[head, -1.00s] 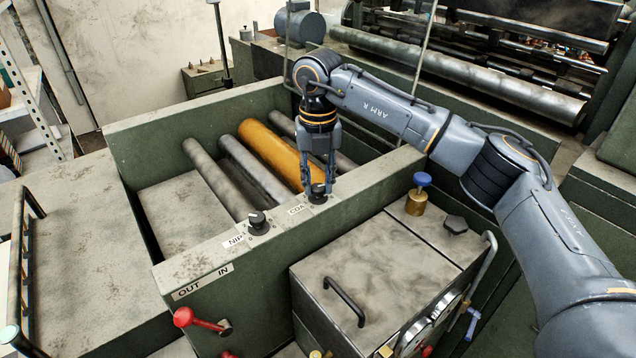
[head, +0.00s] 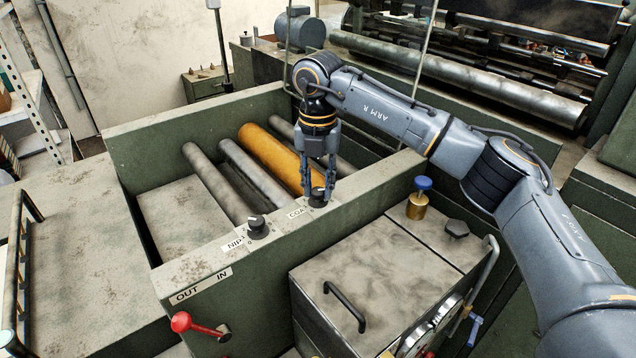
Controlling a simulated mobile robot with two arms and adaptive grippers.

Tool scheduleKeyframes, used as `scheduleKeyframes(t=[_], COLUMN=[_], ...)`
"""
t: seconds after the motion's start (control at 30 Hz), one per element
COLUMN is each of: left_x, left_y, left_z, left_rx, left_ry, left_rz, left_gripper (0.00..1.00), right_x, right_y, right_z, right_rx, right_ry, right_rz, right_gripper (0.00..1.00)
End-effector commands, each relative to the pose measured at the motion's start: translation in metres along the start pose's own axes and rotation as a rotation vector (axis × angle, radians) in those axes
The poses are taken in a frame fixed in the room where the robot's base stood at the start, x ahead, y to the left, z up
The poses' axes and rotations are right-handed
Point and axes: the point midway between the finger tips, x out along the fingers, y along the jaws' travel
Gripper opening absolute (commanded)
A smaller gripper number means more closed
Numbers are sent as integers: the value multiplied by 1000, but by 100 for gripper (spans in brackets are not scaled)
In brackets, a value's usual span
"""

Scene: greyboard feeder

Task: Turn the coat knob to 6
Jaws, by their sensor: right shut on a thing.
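The coat knob (head: 317,200) is a small black knob on the top edge of the green machine wall. Its label (head: 296,213) is partly covered and I can read only its first letters. My right gripper (head: 318,190) points down from above and is shut on the coat knob. The fingers hide much of the knob, and its pointer and scale are too small to read. The nip knob (head: 258,227), black with a light mark, stands to the left beside its label "NIP". My left gripper is not in view.
An orange roller (head: 270,155) and grey rollers (head: 240,165) lie in the trough behind the wall. In front are a box lid with a black handle (head: 345,306), a blue-topped brass valve (head: 418,198) and a red lever (head: 195,325) below the OUT/IN label.

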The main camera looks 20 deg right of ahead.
Motion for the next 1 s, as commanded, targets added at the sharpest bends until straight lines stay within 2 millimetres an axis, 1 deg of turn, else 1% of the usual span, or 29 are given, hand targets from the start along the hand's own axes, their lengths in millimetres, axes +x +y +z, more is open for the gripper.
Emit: scheduleKeyframes(t=[0.03, 0.07, 0.1, 0.17, 0.43, 0.57, 0.67, 0.9, 1.0], left_x=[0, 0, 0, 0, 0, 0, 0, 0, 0], left_y=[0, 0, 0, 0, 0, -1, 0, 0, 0], left_z=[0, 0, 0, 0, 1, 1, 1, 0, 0], left_rx=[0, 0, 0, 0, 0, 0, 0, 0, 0], left_ry=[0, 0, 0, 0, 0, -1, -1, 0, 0], left_rz=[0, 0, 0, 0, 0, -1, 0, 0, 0], left_gripper=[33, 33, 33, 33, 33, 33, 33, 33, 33], right_x=[-2, -2, -1, -1, -1, -8, -23, -75, -93], right_y=[0, 0, 0, 0, 0, 0, 0, 1, 0], right_z=[1, 1, 1, 1, 0, 1, 1, 0, 1], right_rx=[2, 2, 2, 2, 0, 0, 1, 1, 1], right_ry=[-3, -3, -3, -2, -1, -2, -4, -4, -4], right_rz=[2, 2, 2, 2, 1, 2, 2, 4, 3], right_gripper=[0, 31, 39, 50, 50, 50, 50, 50, 50])
